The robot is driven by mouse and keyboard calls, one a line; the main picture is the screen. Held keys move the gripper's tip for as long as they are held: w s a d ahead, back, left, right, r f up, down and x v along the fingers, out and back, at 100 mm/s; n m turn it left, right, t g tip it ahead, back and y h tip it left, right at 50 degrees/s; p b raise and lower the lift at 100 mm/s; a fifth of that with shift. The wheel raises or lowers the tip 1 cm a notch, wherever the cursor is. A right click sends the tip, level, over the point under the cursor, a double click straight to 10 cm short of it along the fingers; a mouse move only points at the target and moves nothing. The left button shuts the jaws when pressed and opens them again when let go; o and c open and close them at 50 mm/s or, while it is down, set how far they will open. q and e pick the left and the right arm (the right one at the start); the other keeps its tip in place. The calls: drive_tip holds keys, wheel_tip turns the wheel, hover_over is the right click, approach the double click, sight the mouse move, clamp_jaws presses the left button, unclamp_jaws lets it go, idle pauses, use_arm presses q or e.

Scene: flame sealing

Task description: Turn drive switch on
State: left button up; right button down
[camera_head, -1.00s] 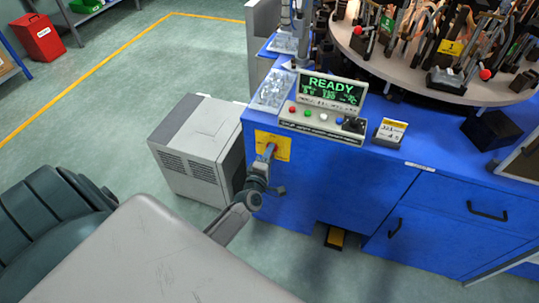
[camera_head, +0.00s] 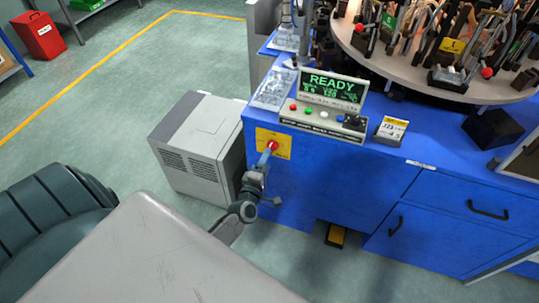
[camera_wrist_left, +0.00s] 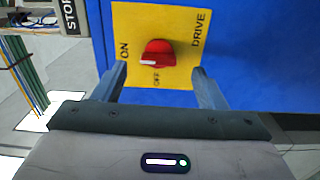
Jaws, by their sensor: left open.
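The drive switch is a red rotary knob (camera_wrist_left: 158,53) on a yellow plate (camera_wrist_left: 182,22) marked ON, OFF and DRIVE. In the left wrist view the knob's white pointer mark is at its lower left, above the word OFF. In the head view the knob (camera_head: 273,145) and plate (camera_head: 284,139) are on the front of the blue cabinet. My left gripper (camera_wrist_left: 162,75) is open, its two fingers on either side of the knob in the picture; I cannot tell whether they touch it. In the head view the left gripper (camera_head: 265,160) points at the knob from below. My right gripper is not in view.
The blue cabinet (camera_head: 345,205) carries a control panel (camera_head: 322,121) reading READY and a carousel (camera_head: 385,62) with several tools. A grey box unit (camera_head: 198,140) stands left of the cabinet. A black foot pedal with yellow (camera_head: 336,237) is below.

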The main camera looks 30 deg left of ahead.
use_arm(q)
drive_tip(key=v, duration=0.6)
drive_tip(key=shift+b, duration=0.3)
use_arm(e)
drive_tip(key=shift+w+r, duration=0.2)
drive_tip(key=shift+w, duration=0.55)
use_arm(q)
drive_tip(key=shift+d, duration=0.1)
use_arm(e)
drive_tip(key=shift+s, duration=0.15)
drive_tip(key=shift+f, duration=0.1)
use_arm(q)
drive_tip(key=s+d+f+m+g+h, duration=0.15)
drive_tip(key=s+f+m+g, duration=0.35)
drive_tip(key=f, duration=0.8)
drive_tip(key=s+d+f+m+g+h, duration=0.15)
drive_tip(key=s+f+m, duration=0.45)
drive_tip(key=f, duration=0.6)
drive_tip(key=s+f+m+g, duration=0.5)
drive_tip(key=s+f, duration=0.3)
drive_tip(key=s, duration=0.5)
drive_tip(key=s+f+m+g, duration=0.4)
drive_tip(key=s+f, duration=0.5)
drive_tip(key=s, duration=0.4)
drive_tip(key=shift+a+m+g, duration=0.35)
drive_tip(key=shift+a+m, duration=0.05)
drive_tip(key=shift+m, duration=0.1)
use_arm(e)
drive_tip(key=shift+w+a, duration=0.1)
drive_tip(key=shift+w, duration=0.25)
